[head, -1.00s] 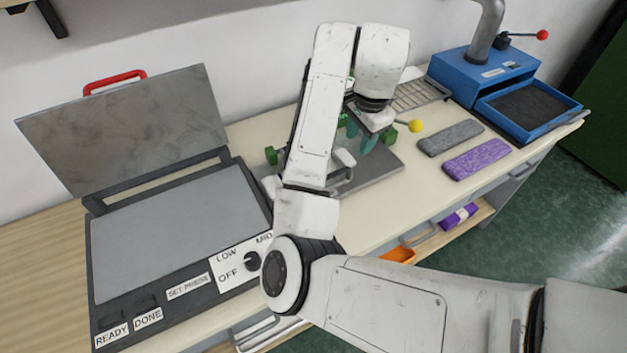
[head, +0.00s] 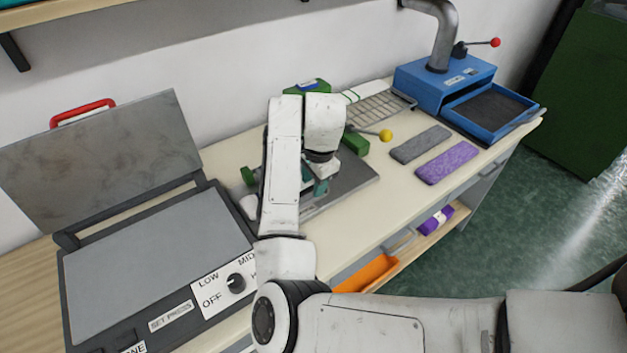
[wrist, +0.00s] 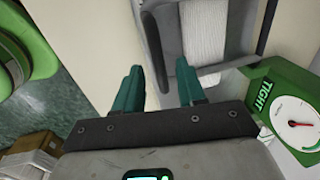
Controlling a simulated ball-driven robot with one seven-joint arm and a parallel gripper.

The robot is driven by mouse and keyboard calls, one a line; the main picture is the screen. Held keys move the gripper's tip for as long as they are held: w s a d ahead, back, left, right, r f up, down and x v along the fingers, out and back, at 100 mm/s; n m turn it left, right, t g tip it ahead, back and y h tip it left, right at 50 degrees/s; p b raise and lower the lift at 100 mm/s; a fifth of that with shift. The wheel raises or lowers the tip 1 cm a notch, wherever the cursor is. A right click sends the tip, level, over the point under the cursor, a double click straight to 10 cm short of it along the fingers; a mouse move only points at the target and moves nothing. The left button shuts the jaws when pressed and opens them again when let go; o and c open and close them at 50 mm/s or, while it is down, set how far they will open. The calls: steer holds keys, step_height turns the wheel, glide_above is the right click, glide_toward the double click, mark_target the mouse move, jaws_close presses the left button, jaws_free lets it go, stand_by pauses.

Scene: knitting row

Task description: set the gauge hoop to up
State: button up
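My gripper (wrist: 160,86) shows two teal fingers apart in the wrist view, with nothing held between them. In the head view my gripper (head: 316,188) is low over a grey plate (head: 352,183), partly hidden by my arm. A thin dark bent bar (wrist: 268,30), possibly the gauge hoop, runs beside white ribbed material (wrist: 205,30) in the wrist view, ahead of and right of the fingers. Beside it is a green gauge box (wrist: 290,105) marked TIGHT, with a red-needle dial. I cannot tell the hoop's position clearly; my arm covers much of this machine in the head view.
A press with a raised lid (head: 100,165) stands left. A yellow-knobbed lever (head: 385,135), wire rack (head: 380,106), grey pad (head: 420,144), purple pad (head: 447,162) and blue tray machine (head: 430,82) stand right. An orange bin (head: 368,274) sits below.

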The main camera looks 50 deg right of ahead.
steer(key=shift+f, duration=0.2)
jaws_close()
stand_by(0.3)
stand_by(0.3)
